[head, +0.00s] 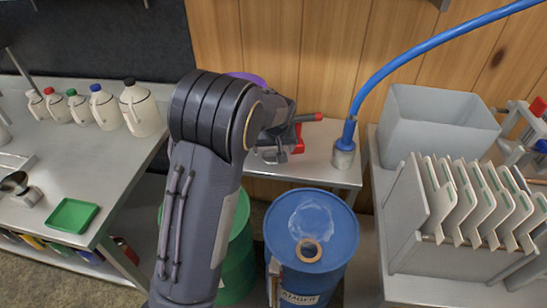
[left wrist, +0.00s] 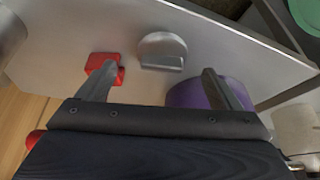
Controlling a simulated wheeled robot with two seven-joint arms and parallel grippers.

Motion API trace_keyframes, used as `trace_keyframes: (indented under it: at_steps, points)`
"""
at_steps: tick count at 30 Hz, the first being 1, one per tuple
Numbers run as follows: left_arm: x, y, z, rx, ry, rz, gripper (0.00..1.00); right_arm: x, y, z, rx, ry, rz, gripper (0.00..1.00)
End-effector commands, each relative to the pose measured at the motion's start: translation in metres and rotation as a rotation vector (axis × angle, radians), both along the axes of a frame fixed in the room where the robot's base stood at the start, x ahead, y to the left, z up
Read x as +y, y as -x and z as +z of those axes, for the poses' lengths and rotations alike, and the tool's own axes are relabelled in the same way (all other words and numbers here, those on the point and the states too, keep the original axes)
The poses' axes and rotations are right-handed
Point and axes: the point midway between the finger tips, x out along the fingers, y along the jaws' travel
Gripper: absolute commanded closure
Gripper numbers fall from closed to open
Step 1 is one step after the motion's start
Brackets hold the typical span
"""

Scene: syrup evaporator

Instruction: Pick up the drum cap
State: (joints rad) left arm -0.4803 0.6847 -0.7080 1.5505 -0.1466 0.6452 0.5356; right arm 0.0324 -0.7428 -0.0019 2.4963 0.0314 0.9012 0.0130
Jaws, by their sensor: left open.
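A grey round cap with a raised flat grip, which looks like the drum cap (left wrist: 162,50), lies on the metal table in the left wrist view. My left gripper (left wrist: 158,78) is open, with one finger on each side of the cap's near side and the cap a little beyond the fingertips. I cannot tell its height above the cap. In the head view my left gripper (head: 278,140) is over the small back table, partly hidden by my own arm. The blue drum (head: 333,232) stands in front of that table, with a ringed opening on its top. My right gripper is not in view.
A red block (left wrist: 104,68) is by the left finger and a purple round thing (left wrist: 198,94) by the right finger in the wrist view. A metal cup (head: 344,155) with a blue hose stands at the table's right. A green drum (head: 238,250) is behind my arm.

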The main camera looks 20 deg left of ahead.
Motion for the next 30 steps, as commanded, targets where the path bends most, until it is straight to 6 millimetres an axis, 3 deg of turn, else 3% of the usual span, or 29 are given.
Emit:
trace_keyframes:
  at_steps: [9, 18, 27, 30]
  points:
    - [0.011, -0.013, -0.041, 0.002, 0.001, 0.000, 0.14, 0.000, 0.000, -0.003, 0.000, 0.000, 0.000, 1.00]
    - [0.011, -0.015, -0.044, 0.000, 0.002, -0.002, 0.15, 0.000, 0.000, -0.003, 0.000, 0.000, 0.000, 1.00]
    - [0.012, -0.015, -0.044, 0.000, 0.002, -0.002, 0.54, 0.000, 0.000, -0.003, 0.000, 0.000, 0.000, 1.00]
    - [0.012, -0.015, -0.044, 0.000, 0.002, -0.002, 0.62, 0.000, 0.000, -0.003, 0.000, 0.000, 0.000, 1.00]
